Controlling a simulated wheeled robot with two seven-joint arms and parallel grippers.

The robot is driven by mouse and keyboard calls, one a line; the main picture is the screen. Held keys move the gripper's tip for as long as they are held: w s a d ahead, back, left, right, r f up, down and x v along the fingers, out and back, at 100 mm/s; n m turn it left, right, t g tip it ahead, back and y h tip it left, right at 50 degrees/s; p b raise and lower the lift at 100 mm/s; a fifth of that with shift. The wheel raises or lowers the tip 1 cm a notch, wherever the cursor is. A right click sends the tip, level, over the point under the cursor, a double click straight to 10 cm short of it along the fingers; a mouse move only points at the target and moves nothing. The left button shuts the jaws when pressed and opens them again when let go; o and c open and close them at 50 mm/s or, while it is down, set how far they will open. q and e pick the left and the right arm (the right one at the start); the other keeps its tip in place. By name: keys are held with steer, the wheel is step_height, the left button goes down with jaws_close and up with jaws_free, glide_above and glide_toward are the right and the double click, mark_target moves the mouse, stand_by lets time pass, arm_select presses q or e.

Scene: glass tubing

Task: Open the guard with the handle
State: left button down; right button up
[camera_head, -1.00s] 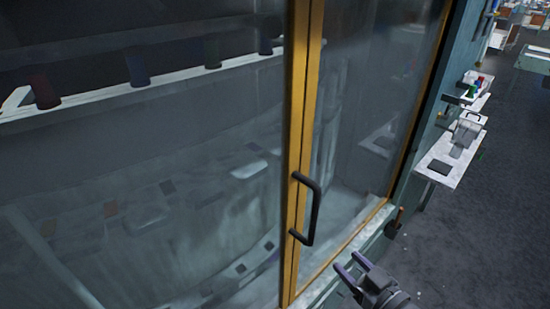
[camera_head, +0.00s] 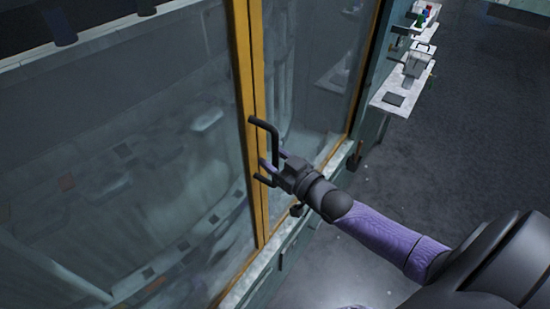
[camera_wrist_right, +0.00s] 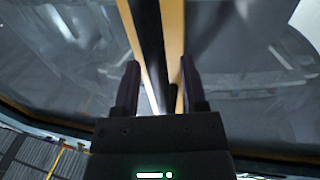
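The guard (camera_head: 180,120) is a large glass panel with a yellow frame edge (camera_head: 250,90). Its black handle (camera_head: 274,140) is a bar on the yellow frame. My right gripper (camera_head: 260,170) is at the lower part of the handle, fingers pointing at the frame. In the right wrist view the two fingers (camera_wrist_right: 160,78) are apart, and the dark handle bar (camera_wrist_right: 150,45) runs upright between them. I cannot tell whether either finger touches it. The guard's frame edge stands against the neighbouring yellow post. My left gripper is not in view.
A second glass pane (camera_head: 315,75) is right of the handle. A sill (camera_head: 275,240) runs below the panes. A small red-brown lever (camera_head: 356,158) sits at the right corner. White side shelves (camera_head: 400,97) stand beyond. The grey floor (camera_head: 470,150) is open at right.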

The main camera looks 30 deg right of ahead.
jaws_close()
stand_by(1.2)
